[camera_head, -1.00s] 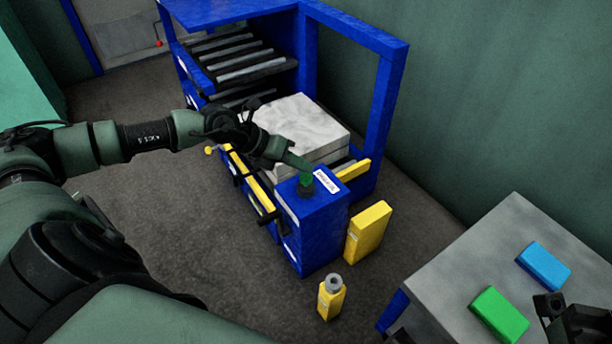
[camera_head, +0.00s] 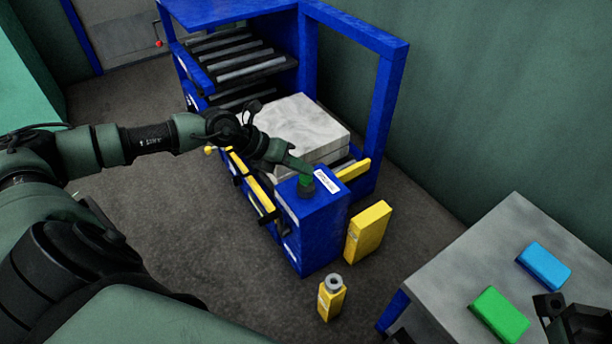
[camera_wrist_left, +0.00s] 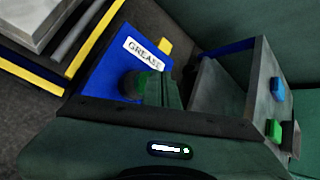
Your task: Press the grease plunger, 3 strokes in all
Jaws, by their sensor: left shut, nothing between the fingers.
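The blue grease box (camera_head: 318,228) stands at the front corner of the press and bears a white label, which reads GREASE in the left wrist view (camera_wrist_left: 143,52). The grease plunger (camera_head: 305,187) sticks up from its top; its dark round part shows in the left wrist view (camera_wrist_left: 131,84). My left gripper (camera_head: 303,168) is shut and empty, with its fingertips right over the plunger, apparently touching it. The fingers hide part of the plunger's top. My right gripper (camera_head: 566,318) is only partly in view at the lower right corner, and its jaws cannot be made out.
The blue press frame (camera_head: 385,95) holds a pale block (camera_head: 300,122) behind the grease box. A yellow block (camera_head: 368,231) and a yellow bottle-like item (camera_head: 331,299) stand on the floor. A grey table (camera_head: 510,235) carries a blue block (camera_head: 543,266) and a green block (camera_head: 499,314).

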